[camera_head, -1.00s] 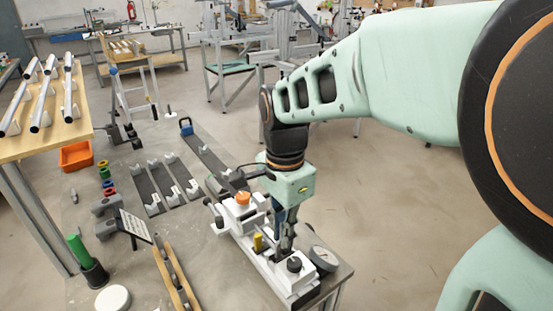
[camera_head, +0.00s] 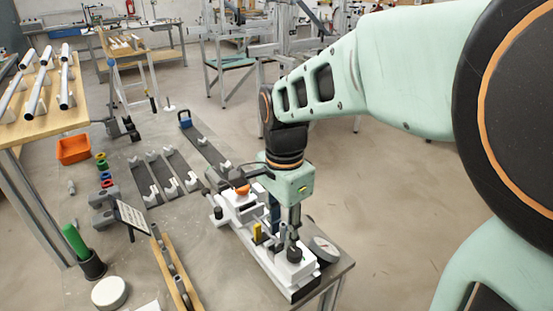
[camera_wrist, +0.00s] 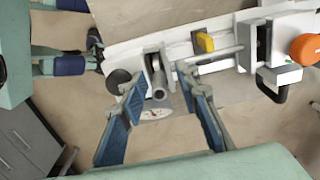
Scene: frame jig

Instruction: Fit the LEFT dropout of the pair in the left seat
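The white frame jig (camera_head: 249,228) lies along the bench corner under my gripper. In the wrist view my gripper (camera_wrist: 159,82) is open, its blue-padded fingers apart. Between and beyond the fingertips, a grey tube-like metal part (camera_wrist: 159,88) sits at a white slotted block of the jig. I cannot tell whether this block is the left seat, or whether the part belongs to a dropout. In the head view my gripper (camera_head: 285,222) hangs over the jig's near end, beside a black knob (camera_head: 294,254). No dropout is clearly identifiable; small grey pieces (camera_head: 171,187) lie on dark strips.
The jig carries a yellow handle (camera_wrist: 205,42) and an orange knob (camera_wrist: 306,49). A round dial (camera_head: 324,249) lies at the bench's right edge. A green-handled tool (camera_head: 75,242), white disc (camera_head: 110,293), orange bin (camera_head: 73,149) and wooden rail (camera_head: 176,272) are left.

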